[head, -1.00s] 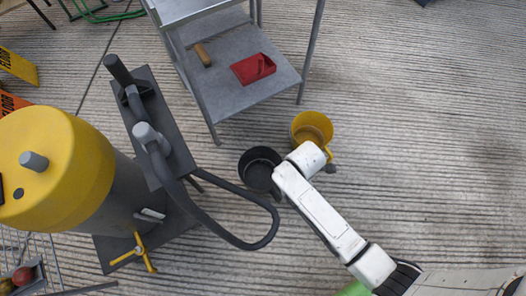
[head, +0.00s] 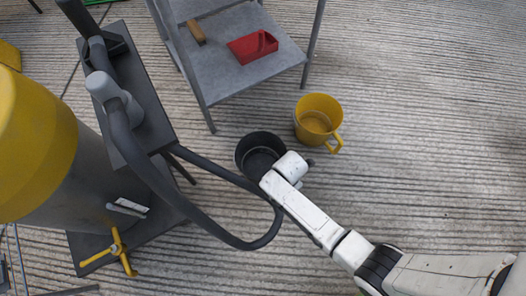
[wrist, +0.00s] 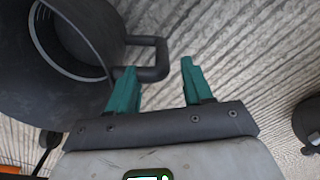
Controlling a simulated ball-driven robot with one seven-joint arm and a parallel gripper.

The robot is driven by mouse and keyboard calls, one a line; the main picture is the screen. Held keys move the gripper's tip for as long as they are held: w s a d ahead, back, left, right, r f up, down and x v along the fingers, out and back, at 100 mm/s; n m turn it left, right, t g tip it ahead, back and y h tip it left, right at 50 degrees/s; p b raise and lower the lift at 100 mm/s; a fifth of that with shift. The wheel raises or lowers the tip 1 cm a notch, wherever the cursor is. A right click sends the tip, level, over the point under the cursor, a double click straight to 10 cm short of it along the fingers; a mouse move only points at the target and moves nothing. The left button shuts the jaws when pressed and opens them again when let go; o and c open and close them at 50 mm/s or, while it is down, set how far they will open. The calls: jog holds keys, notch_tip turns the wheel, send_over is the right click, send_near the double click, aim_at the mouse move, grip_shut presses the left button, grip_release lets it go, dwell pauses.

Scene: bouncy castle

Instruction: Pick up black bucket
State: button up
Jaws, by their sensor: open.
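The black bucket (head: 260,150) stands on the ribbed floor, open top up, in the head view. Part of its near right side is hidden by my white wrist. In the wrist view the black bucket (wrist: 50,75) fills the left side, and its squared side handle (wrist: 163,58) points right. My gripper (wrist: 157,65) is open, with two green fingers. The outer end of the handle lies between the fingertips in that picture; the left fingertip overlaps the handle's lower bar. I cannot tell whether they touch. The fingers are mostly hidden in the head view.
A yellow bucket (head: 317,118) stands just right of the black one. A large yellow-and-grey machine (head: 50,150) with a dark hose (head: 190,215) is at left. Floor at right is clear.

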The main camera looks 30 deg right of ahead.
jog(key=shift+s+a+f+b, duration=0.15)
jog(key=shift+f+b, duration=1.85)
jog(key=shift+f, duration=0.7)
jog(key=shift+c, duration=0.2)
grip_shut()
jog(key=shift+r, duration=0.1)
